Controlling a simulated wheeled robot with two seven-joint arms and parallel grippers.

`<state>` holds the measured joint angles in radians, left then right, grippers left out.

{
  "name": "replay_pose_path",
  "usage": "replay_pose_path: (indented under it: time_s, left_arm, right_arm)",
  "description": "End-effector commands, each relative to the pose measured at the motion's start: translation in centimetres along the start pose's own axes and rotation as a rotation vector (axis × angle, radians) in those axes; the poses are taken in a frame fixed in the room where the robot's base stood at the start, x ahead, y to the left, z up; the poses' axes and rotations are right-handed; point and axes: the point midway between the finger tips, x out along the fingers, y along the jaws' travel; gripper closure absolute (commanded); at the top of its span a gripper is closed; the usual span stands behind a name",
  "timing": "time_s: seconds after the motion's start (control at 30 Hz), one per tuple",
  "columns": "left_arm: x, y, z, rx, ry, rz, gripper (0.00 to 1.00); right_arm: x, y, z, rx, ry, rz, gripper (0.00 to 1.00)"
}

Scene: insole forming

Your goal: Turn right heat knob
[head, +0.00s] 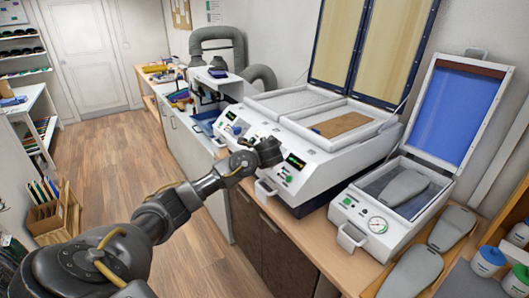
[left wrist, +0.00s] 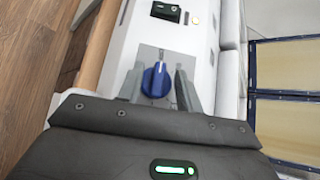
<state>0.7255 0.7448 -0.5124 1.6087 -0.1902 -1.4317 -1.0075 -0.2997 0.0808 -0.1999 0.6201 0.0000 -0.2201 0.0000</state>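A blue knob (left wrist: 156,80) with a white pointer line sits on a grey plate on the white machine front in the left wrist view. My left gripper (left wrist: 160,88) is open, with one finger on each side of this knob and narrow gaps showing. In the head view my left gripper (head: 268,151) is at the front of the white heating machine (head: 330,155), and it hides the knob between its fingers. Another blue knob (head: 237,131) shows farther left on the same front. My right gripper is not in view.
A lit display (head: 295,161) with buttons below it lies right of my gripper. A press with a gauge (head: 378,225) and an open blue lid (head: 455,108) stands to the right. Grey insoles (head: 412,270) lie on the wooden counter. The floor (head: 130,170) is clear.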

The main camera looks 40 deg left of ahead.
Motion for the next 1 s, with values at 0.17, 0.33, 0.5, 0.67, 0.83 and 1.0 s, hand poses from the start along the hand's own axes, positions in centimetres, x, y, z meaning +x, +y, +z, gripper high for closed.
replay_pose_path:
  time_s: [0.17, 0.33, 0.5, 0.67, 0.83, 1.0]
  left_arm:
    - [-2.2, 0.1, -0.2, -0.001, 0.003, -0.004, 0.65]
    - [-5.8, 0.0, -0.3, -0.003, 0.004, -0.005, 0.65]
    - [-8.7, -0.1, -0.2, -0.003, 0.002, -0.004, 0.65]
    - [-10.1, -0.1, -0.1, -0.001, 0.001, -0.001, 0.65]
    - [-10.6, -0.1, 0.0, -0.001, 0.000, -0.001, 0.65]
    - [-10.5, -0.1, 0.0, -0.001, 0.000, -0.001, 0.65]
  right_arm:
    - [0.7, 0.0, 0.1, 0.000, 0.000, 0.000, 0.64]
    - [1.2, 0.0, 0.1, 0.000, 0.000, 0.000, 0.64]
    - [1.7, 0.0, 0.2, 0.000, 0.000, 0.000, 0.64]
    - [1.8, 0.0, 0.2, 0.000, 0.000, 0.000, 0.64]
    - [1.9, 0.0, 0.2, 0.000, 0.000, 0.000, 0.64]
    - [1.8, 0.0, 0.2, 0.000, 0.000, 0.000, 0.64]
